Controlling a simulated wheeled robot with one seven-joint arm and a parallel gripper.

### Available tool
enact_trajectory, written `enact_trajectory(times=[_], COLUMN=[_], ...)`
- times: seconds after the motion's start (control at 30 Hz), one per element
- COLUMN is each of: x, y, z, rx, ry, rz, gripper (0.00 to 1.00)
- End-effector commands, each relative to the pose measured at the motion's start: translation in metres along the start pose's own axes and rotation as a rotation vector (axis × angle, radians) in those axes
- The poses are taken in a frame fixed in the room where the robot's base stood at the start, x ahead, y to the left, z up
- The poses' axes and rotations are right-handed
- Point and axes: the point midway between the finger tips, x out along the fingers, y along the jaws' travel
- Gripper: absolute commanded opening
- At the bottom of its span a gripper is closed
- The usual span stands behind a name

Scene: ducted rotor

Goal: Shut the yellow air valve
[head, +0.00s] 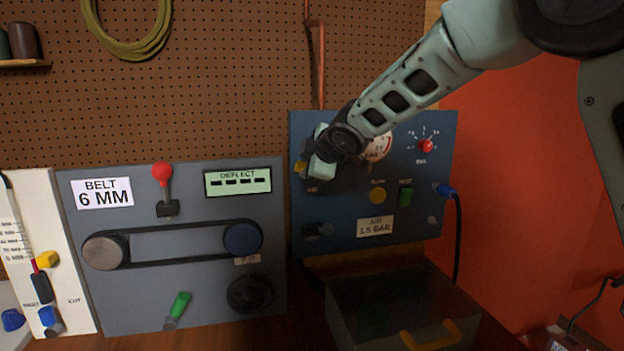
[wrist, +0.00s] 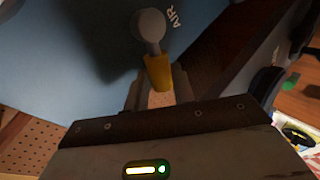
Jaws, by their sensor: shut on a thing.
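The yellow air valve handle (wrist: 157,72) shows in the wrist view below its round grey hub (wrist: 150,24), next to the label AIR on the blue panel. In the head view only a bit of yellow (head: 300,167) shows at the panel's upper left, mostly hidden by my gripper (head: 314,168). In the wrist view my gripper (wrist: 160,92) is shut on the yellow handle, near its free end. The handle points from the hub toward my gripper. My arm comes in from the upper right.
The blue panel (head: 334,213) also carries a gauge (head: 378,146), a red-knobbed dial (head: 425,145), a yellow button (head: 378,195) and a green switch (head: 405,196). A grey belt panel (head: 200,296) stands to the left. An open bin (head: 385,300) sits below.

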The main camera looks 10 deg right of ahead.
Motion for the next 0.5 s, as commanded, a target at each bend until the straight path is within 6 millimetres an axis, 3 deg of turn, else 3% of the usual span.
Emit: enact_trajectory(times=[0.1, 0.5], x=[0.0068, 0.0115], y=[-0.0103, -0.0169], z=[0.0000, -0.0001], rx=[-0.083, -0.266], ry=[-0.051, -0.176], rz=[0.002, 0.000], gripper=[0.00, 0.00])
